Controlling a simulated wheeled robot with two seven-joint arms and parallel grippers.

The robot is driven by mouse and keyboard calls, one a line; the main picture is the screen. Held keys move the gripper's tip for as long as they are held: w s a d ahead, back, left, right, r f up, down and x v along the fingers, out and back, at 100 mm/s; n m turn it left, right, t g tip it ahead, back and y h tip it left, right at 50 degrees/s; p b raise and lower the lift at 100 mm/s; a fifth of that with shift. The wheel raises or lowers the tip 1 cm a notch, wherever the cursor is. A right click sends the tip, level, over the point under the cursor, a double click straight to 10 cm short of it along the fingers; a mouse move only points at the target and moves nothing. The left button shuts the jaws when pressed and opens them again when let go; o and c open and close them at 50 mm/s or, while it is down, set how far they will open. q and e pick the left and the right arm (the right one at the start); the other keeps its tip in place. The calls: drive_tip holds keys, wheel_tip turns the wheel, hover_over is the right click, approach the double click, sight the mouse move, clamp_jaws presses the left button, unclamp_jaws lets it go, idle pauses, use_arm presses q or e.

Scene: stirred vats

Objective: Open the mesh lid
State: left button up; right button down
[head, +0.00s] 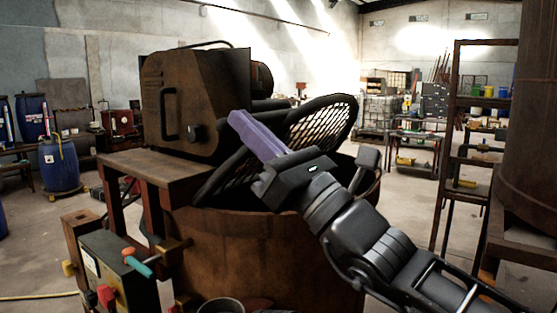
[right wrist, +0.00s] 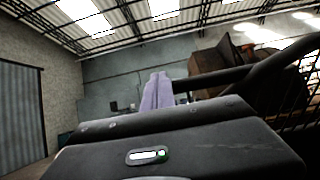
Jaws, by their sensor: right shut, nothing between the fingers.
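My right gripper (head: 238,120) has purple fingers, shut and empty. It crosses in front of the lid and hides its middle. I cannot tell whether it touches the lid. In the right wrist view the fingers (right wrist: 158,82) point away from the camera, and the lid's rim and mesh (right wrist: 298,92) show at the right. My left gripper is not in view.
A rusty motor housing (head: 190,105) stands behind the vat on a metal stand. A control box (head: 112,268) with coloured knobs is at the front left. A large rusty vessel (head: 528,130) and a shelf rack (head: 478,160) stand at the right. Blue drums (head: 60,165) stand at the left.

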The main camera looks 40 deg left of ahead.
drive_tip(key=x, duration=0.1)
drive_tip(key=p+x, duration=0.1)
drive_tip(key=x, duration=0.1)
drive_tip(key=p+x, duration=0.1)
drive_tip(key=x, duration=0.1)
drive_tip(key=shift+s+d+r, duration=0.1)
drive_tip(key=shift+s, duration=0.25)
drive_tip(key=shift+w+d, duration=0.15)
drive_tip(key=shift+w, duration=0.1)
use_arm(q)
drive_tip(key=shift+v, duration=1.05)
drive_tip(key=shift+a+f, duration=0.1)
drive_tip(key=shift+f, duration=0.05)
use_arm(e)
drive_tip(key=shift+f, duration=0.3)
